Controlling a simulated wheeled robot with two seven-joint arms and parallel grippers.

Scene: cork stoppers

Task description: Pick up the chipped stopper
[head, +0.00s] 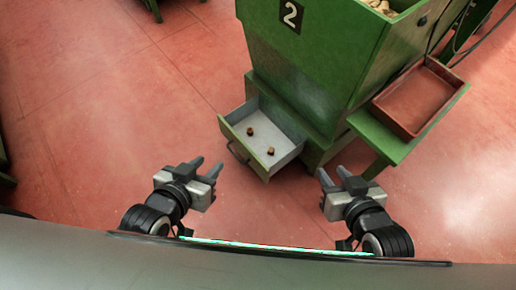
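Two small brown stoppers lie apart in the open drawer (287,157) of a green machine. One stopper (250,131) lies toward the back left, the other stopper (270,151) toward the front right. They are too small to tell which is chipped. My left gripper (208,165) is open and empty, left of the drawer and short of it. My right gripper (333,176) is open and empty, to the right of the drawer. Neither gripper touches a stopper.
The green machine (310,65) marked 2 stands behind the drawer, with pale pieces in its top hopper. A red tray (418,98) sits on a green side stand (385,140) at right. The reddish floor (110,110) is clear at left.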

